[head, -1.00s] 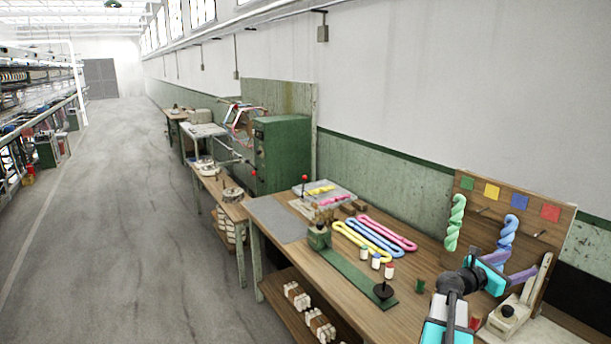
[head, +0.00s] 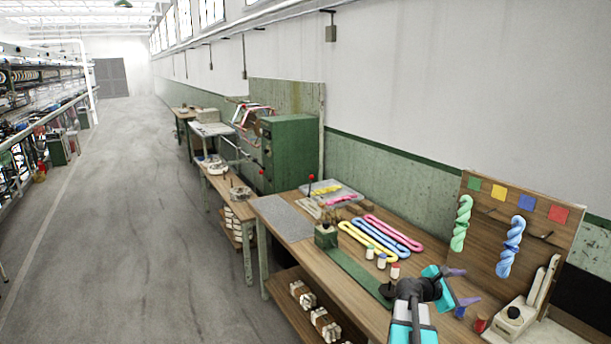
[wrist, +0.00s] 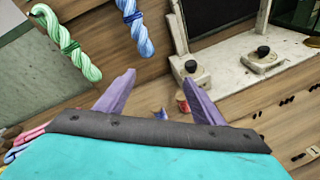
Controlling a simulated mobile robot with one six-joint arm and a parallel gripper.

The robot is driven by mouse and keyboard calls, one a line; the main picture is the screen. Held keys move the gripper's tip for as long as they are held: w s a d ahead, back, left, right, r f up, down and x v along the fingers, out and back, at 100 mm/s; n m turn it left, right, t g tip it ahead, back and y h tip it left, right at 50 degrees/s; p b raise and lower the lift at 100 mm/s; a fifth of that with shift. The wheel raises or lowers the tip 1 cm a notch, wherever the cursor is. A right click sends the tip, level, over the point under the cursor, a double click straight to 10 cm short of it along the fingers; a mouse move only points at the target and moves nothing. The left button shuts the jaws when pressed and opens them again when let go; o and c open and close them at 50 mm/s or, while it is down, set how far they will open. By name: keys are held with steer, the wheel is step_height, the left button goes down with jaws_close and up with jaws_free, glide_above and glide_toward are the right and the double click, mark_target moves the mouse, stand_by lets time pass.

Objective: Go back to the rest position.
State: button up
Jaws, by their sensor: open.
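My gripper (head: 458,287) is over the right part of the wooden workbench (head: 335,275), in front of the peg board. In the wrist view its two purple fingers (wrist: 158,95) stand apart with nothing between them. A green twisted skein (head: 461,223) and a blue twisted skein (head: 511,246) hang on the wooden peg board (head: 485,210), clear of the fingers. Both skeins also show in the wrist view, the green one (wrist: 68,45) at upper left and the blue one (wrist: 135,27) at top.
Yellow, blue and pink loops (head: 381,236) lie on the bench left of my arm. Small capped jars (head: 382,262) stand near my arm. A white device with a black knob (head: 513,314) stands at right. A green cabinet (head: 290,153) is behind. The floor aisle (head: 130,210) is open at left.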

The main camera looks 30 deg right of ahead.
steer(key=w+a+f+m+t+y, duration=0.1)
steer(key=w+a+f+m+y, duration=0.2)
steer(key=a+f, duration=0.5)
steer(key=w+a+f+m+t+y, duration=0.15)
steer(key=w+a+f, duration=0.35)
steer(key=a, duration=0.7)
steer(key=w+a+f+m+y, duration=0.25)
steer(key=w+a+f, duration=0.25)
steer(key=a, duration=0.5)
steer(key=s+a+f+m+y, duration=0.1)
steer(key=a+f+y, duration=0.2)
steer(key=a, duration=0.8)
steer(key=s+a+f+m+g+y, duration=0.1)
steer(key=a+f+m+y, duration=0.15)
steer(key=a, duration=0.95)
steer(key=s+a+f+m+y, duration=0.15)
steer(key=a+f, duration=0.25)
steer(key=a, duration=0.7)
steer(key=s+f+g+b, duration=0.6)
steer(key=s+f+b, duration=0.4)
steer(key=s+f, duration=1.4)
step_height(320, 180, down, 4)
steer(key=shift+s+d+r+n+y, duration=0.2)
steer(key=shift+s+r+n+y, duration=0.1)
steer(key=shift+s+n, duration=0.1)
